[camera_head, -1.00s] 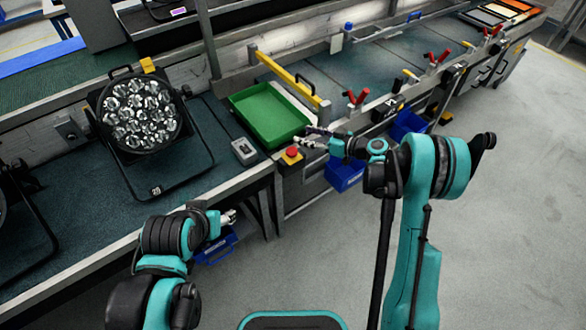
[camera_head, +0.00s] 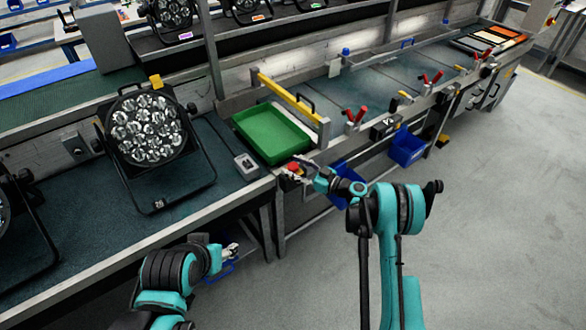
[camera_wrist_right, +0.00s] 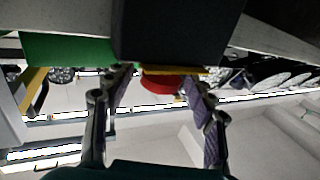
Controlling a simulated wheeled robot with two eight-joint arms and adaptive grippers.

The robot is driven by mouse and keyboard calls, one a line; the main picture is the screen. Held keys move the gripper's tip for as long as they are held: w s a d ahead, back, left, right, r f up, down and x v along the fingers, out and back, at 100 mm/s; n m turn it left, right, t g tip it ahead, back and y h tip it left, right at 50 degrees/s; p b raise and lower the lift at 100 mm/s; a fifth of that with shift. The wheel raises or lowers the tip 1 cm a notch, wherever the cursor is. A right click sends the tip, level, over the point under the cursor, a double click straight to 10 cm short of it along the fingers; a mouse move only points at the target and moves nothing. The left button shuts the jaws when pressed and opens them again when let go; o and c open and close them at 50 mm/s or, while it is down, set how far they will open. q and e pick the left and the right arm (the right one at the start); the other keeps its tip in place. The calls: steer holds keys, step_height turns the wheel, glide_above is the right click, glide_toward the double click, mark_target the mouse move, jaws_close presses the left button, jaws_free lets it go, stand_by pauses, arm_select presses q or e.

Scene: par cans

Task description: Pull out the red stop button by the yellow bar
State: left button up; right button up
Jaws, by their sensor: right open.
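The red stop button (camera_head: 294,167) sits on the bench's front edge, below the near end of the yellow bar (camera_head: 286,94), and is partly covered by my right gripper (camera_head: 303,167). In the right wrist view, which looks upside down, the red button (camera_wrist_right: 160,83) shows on a yellow plate and dark box. My right gripper (camera_wrist_right: 157,92) is open there, with one finger on each side of the button; whether they touch it I cannot tell. My left gripper (camera_head: 231,251) is low in front of the bench, away from the button, too small to read.
A green tray (camera_head: 272,134) lies behind the button. A grey control box (camera_head: 246,165) and a large par can (camera_head: 146,128) stand to the left. Red-handled clamps (camera_head: 354,115) line the bench edge to the right. A blue bin (camera_head: 343,180) hangs below. The floor at right is clear.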

steer(key=shift+w+a, duration=0.1)
steer(key=shift+a, duration=0.1)
jaws_close()
steer(key=shift+r, duration=0.65)
jaws_free()
steer(key=v, duration=1.2)
